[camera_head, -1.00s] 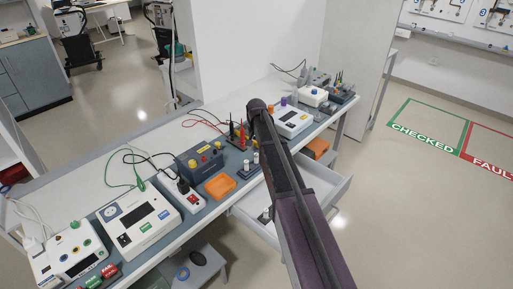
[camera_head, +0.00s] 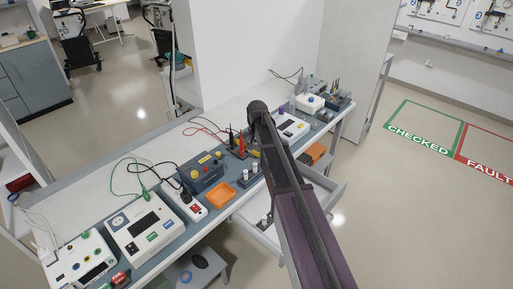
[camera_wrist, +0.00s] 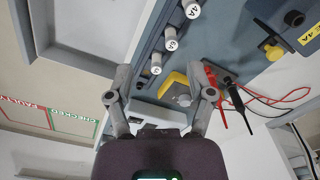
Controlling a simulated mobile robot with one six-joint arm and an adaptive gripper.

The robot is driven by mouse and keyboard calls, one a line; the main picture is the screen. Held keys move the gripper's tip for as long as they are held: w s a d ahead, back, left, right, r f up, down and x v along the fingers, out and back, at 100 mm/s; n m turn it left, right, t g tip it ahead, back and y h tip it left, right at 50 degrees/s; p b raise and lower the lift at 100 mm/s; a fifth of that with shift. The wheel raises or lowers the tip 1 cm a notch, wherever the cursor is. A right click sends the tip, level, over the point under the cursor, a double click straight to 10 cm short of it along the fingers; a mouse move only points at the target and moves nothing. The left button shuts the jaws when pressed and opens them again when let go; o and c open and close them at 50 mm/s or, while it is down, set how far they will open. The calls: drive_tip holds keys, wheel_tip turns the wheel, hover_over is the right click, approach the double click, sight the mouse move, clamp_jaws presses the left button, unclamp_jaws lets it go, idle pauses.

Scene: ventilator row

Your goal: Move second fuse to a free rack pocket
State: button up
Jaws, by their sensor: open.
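Several white-topped fuses show in the wrist view in a row along a grey rack edge. In the head view, small fuses (camera_head: 243,176) stand on the bench beside the orange tray. A small white-topped piece (camera_head: 265,220) lies in the open drawer. My gripper (camera_wrist: 161,97) is open and empty above the bench; my arm hides it in the head view. Free pockets cannot be made out.
A yellow block with a grey knob (camera_wrist: 181,90) shows between my fingers. Red and black leads (camera_wrist: 240,100) lie to the right.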

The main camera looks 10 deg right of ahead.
drive_tip(key=s+r+p, duration=0.8)
drive_tip(key=r+p, duration=0.4)
drive_tip(key=r, duration=0.1)
drive_tip(key=shift+s, duration=0.4)
idle(0.6)
drive_tip(key=s+f+n+b, duration=0.2)
drive_tip(key=s, duration=0.6)
drive_tip(key=s+f+n+b, duration=0.2)
drive_tip(key=s+f, duration=0.1)
drive_tip(key=s, duration=0.5)
drive_tip(key=shift+n, duration=0.4)
